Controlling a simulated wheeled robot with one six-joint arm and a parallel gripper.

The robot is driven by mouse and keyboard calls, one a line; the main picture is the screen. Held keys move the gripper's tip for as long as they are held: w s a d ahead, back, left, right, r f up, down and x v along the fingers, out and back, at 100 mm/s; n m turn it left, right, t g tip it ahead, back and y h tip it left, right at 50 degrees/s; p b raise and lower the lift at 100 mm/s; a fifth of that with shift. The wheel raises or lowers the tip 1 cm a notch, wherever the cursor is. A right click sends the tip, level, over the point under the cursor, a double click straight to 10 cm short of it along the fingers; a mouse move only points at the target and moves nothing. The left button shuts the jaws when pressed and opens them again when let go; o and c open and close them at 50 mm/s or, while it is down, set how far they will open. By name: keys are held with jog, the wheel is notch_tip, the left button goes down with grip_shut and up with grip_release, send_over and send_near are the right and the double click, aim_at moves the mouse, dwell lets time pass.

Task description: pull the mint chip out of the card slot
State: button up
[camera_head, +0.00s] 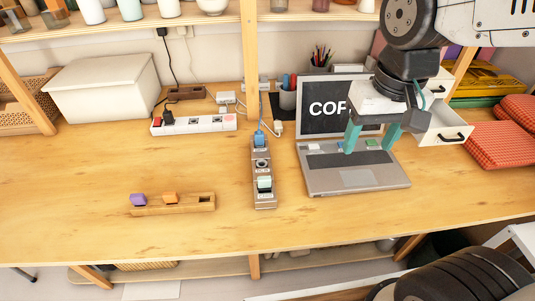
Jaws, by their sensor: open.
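The mint chip (264,182) stands in the card slot near the front end of a narrow grey device (265,202) on the table. Its upper part shows; its lower part is hidden in the slot. My gripper (371,140) has teal fingers spread apart, with nothing seen held between them. It hangs over the laptop, to the right of the mint chip and farther back, well apart from it.
An open laptop (352,181) stands right of the device. A wooden holder (188,209) with a purple chip (138,199) and an orange chip (170,197) lies to the left. A blue plug (260,140) with a cable sits at the device's back end. The table's front is clear.

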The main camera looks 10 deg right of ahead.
jog(key=w+a+f, duration=0.6)
jog(key=w+a, duration=0.2)
jog(key=a, duration=0.1)
jog(key=g, duration=0.1)
send_over(264, 178)
jog(key=f, duration=0.7)
jog(key=shift+d+f, duration=0.35)
jog(key=shift+f, duration=0.05)
jog(key=shift+a+f, duration=0.2)
jog(key=shift+f, duration=1.95)
jog(key=shift+a+f, duration=0.15)
jog(key=shift+f, duration=2)
grip_shut()
jog(key=shift+r, duration=0.6)
jog(key=shift+r, duration=0.55)
jog(key=shift+r, duration=0.1)
